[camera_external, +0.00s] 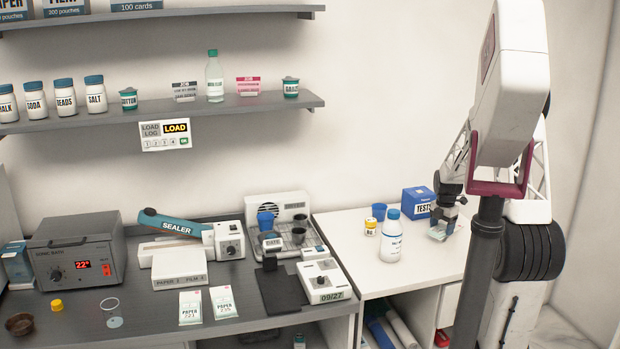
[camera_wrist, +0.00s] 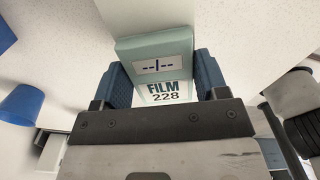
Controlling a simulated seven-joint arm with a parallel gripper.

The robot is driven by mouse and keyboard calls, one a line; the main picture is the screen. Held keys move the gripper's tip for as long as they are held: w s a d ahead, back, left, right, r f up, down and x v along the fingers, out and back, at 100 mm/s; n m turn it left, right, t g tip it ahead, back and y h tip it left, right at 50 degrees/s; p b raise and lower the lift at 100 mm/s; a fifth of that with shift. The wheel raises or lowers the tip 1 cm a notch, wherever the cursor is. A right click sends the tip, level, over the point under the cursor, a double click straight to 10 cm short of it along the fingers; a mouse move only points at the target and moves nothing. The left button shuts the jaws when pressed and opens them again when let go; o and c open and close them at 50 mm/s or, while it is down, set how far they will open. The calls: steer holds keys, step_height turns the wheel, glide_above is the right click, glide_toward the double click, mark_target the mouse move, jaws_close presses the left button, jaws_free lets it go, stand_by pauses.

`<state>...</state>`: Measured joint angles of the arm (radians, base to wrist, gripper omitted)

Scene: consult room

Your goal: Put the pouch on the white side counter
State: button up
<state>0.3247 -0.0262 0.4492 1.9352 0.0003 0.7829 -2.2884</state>
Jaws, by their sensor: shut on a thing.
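My gripper (camera_external: 447,208) is over the white side counter (camera_external: 340,228), at its right part. In the wrist view its two dark blue fingers (camera_wrist: 160,85) are shut on a pale green and white pouch (camera_wrist: 155,47) labelled FILM 228. The pouch shows small and partly hidden below the fingers in the external view (camera_external: 438,232). It is at or just above the counter top; I cannot tell whether it touches. Two other pouches, one labelled PAPER 221 (camera_external: 190,307) and a similar one (camera_external: 223,303), lie on the dark counter.
The counter's front right is clear. The dark counter (camera_external: 150,325) holds a sealer (camera_external: 185,228) and other equipment.

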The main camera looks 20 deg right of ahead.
mark_target(442, 228)
steer(key=shift+f, duration=1.75)
steer(key=shift+f, duration=0.1)
steer(key=o, duration=0.9)
step_height(442, 228, up, 12)
steer(key=shift+r, duration=0.15)
